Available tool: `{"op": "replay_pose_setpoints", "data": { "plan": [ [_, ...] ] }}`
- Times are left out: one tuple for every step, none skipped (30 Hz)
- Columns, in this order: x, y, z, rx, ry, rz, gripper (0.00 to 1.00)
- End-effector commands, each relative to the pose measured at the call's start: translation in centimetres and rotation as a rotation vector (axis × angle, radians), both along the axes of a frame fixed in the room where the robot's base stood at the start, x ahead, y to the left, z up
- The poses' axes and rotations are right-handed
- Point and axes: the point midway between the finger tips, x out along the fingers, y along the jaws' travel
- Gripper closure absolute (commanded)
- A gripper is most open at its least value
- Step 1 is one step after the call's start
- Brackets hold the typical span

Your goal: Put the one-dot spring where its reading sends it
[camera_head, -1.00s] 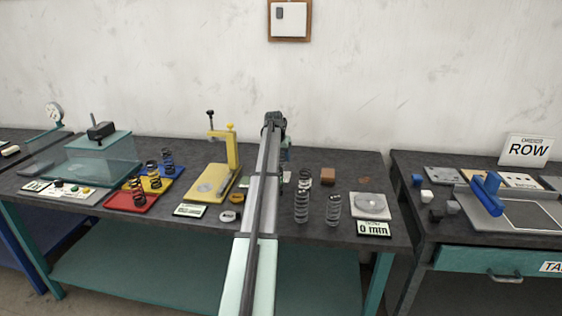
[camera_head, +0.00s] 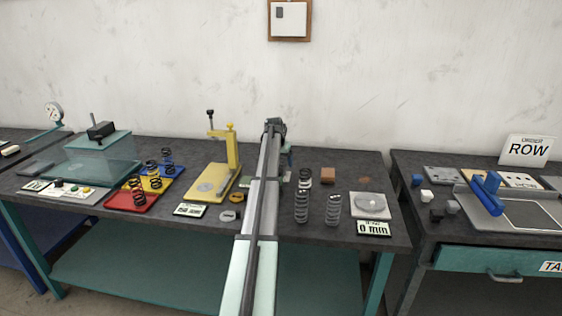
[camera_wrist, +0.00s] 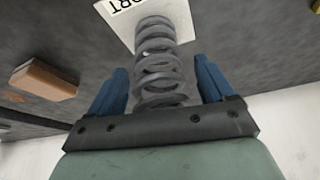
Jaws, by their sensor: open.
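In the wrist view a grey coil spring (camera_wrist: 158,62) stands between the two blue fingers of my gripper (camera_wrist: 161,78). The fingers are apart, with a gap on both sides of the coil. It appears to be the spring (camera_head: 304,178) behind the others in the head view, beside my arm. Two more grey springs, a left one (camera_head: 301,206) and a right one (camera_head: 333,209), stand nearer the bench front. I cannot make out dots on any spring. The display (camera_head: 374,229) reads 0 mm in front of a white plate (camera_head: 357,213) with a round pad.
Red (camera_head: 120,201), yellow (camera_head: 143,186) and blue (camera_head: 178,171) trays hold dark springs. A yellow press (camera_head: 234,150) stands left of my arm. A brown block (camera_head: 327,175) is close to the spring and shows in the wrist view (camera_wrist: 42,80). A printed white card (camera_wrist: 178,18) lies beyond the spring.

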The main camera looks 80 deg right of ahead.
Motion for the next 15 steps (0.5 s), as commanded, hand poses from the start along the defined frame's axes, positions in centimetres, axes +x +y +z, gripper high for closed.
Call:
{"op": "replay_pose_setpoints", "data": {
  "plan": [
    [0.0,0.0,0.0,0.0,0.0,0.0,0.18],
    [0.0,0.0,0.0,0.0,0.0,0.0,0.18],
    [0.0,0.0,0.1,0.0,0.0,0.0,0.18],
    [0.0,0.0,0.1,0.0,0.0,0.0,0.18],
    [0.0,0.0,0.2,0.0,0.0,0.0,0.18],
    [0.0,0.1,0.5,-0.001,0.0,0.0,0.18],
    [0.0,0.2,0.7,-0.001,0.0,0.0,0.18],
    [0.1,0.3,1.0,-0.001,0.0,0.0,0.18],
    [0.1,0.5,1.4,-0.002,-0.001,0.0,0.18],
    [0.1,0.7,1.8,-0.002,-0.001,0.0,0.18],
    [0.2,0.8,2.3,-0.002,-0.001,0.0,0.18],
    [0.2,1.1,3.0,-0.002,-0.001,0.0,0.18],
    [0.2,1.4,3.4,-0.002,-0.001,0.0,0.18],
    [0.3,1.5,4.0,-0.002,-0.001,0.0,0.18],
    [0.3,1.8,4.7,-0.002,-0.001,0.0,0.18]
  ]
}}
